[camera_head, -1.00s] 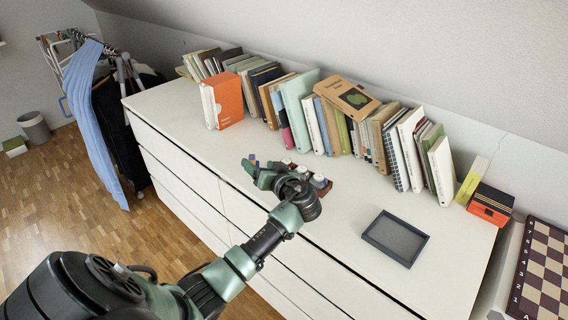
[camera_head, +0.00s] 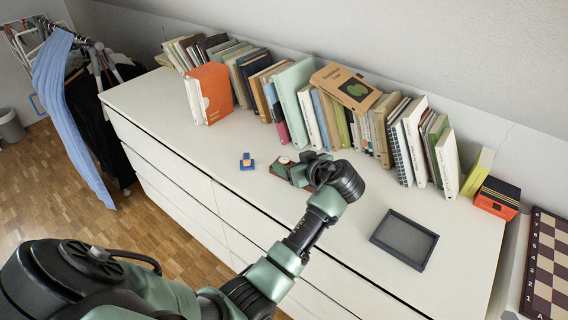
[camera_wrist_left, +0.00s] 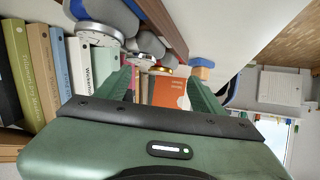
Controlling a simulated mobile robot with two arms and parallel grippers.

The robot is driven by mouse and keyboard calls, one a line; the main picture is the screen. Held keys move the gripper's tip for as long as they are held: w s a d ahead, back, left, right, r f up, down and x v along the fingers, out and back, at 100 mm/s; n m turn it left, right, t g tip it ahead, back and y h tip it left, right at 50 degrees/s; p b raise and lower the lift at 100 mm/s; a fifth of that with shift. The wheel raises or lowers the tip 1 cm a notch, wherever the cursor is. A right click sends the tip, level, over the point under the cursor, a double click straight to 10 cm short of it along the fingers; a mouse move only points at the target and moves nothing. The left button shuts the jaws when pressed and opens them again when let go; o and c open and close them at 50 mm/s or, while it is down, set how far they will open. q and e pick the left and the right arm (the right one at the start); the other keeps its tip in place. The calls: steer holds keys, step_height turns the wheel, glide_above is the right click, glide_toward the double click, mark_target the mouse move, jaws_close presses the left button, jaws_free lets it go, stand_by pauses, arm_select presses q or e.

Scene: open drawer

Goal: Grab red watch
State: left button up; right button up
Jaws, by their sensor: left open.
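Several watches sit on grey cushions on a brown wooden holder (camera_wrist_left: 166,27) on the white dresser top. In the left wrist view a large silver-rimmed watch (camera_wrist_left: 98,32) is closest, and a smaller gold-rimmed watch (camera_wrist_left: 163,71) is further off. I cannot make out a plainly red watch. In the head view one pale watch face (camera_head: 284,160) shows, and my left arm hides most of the holder. My left gripper (camera_wrist_left: 160,82) is open, with its two green fingers apart beside the row of watches. I cannot tell whether they touch anything. My right gripper is not in view.
A blue stand with an orange top (camera_head: 247,161) is left of the holder. A row of books (camera_head: 295,105) lines the wall behind. An empty dark tray (camera_head: 404,240) lies to the right.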

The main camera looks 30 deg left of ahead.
arm_select(q)
steer(key=x, duration=0.2)
steer(key=shift+w+a+f, duration=0.1)
steer(key=shift+a+f, duration=0.05)
steer(key=shift+a, duration=0.1)
steer(key=c, duration=1.4)
steer(key=shift+c, duration=0.2)
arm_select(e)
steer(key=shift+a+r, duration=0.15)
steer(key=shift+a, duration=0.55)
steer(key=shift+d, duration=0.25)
